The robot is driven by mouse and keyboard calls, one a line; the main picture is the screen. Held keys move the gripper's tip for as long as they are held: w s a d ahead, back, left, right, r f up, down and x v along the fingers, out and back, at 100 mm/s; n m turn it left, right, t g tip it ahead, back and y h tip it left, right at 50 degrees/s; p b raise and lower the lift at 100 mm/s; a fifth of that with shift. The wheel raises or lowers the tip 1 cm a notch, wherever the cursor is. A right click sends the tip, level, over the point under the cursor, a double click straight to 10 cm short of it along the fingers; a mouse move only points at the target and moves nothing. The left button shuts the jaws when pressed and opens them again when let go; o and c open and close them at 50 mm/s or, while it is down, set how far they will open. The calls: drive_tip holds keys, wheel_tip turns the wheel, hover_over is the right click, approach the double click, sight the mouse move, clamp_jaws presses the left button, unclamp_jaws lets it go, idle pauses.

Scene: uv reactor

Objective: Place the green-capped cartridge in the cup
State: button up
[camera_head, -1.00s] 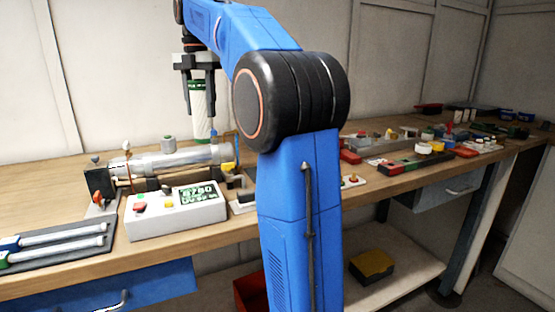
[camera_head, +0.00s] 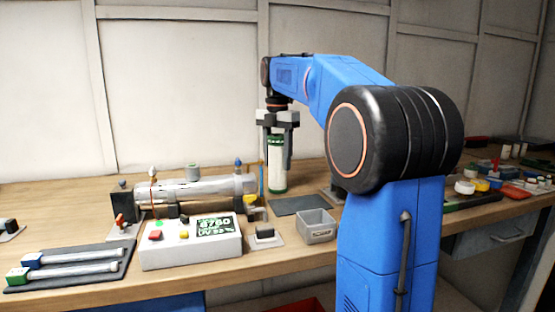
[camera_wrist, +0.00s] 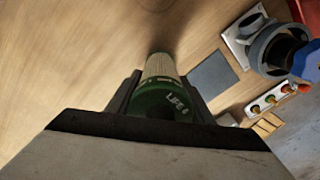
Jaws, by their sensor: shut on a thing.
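The green-capped cartridge (camera_head: 278,170) is a white cylinder with green bands, held upright between the fingers of my gripper (camera_head: 277,135). Its lower end is over the bench, right of the glass-and-metal reactor tube. I cannot tell whether it touches the wood. In the wrist view its green lettered cap (camera_wrist: 160,101) sits between the fingers of my gripper (camera_wrist: 160,95). A grey round cup-like holder (camera_wrist: 252,52) on a white plate stands at the upper right of the wrist view, its opening partly covered by dark and blue parts. In the head view my arm mostly hides that spot.
The reactor tube (camera_head: 195,190) lies left, behind a white control box (camera_head: 165,258). A dark flat mat (camera_head: 298,204) and an open grey bin (camera_head: 316,228) are right of it. Blue- and green-ended tubes lie on a tray (camera_head: 70,282). Bare wood lies behind the reactor.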

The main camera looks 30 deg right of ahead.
drive_tip(key=shift+f, duration=0.1)
drive_tip(key=o, duration=1.1)
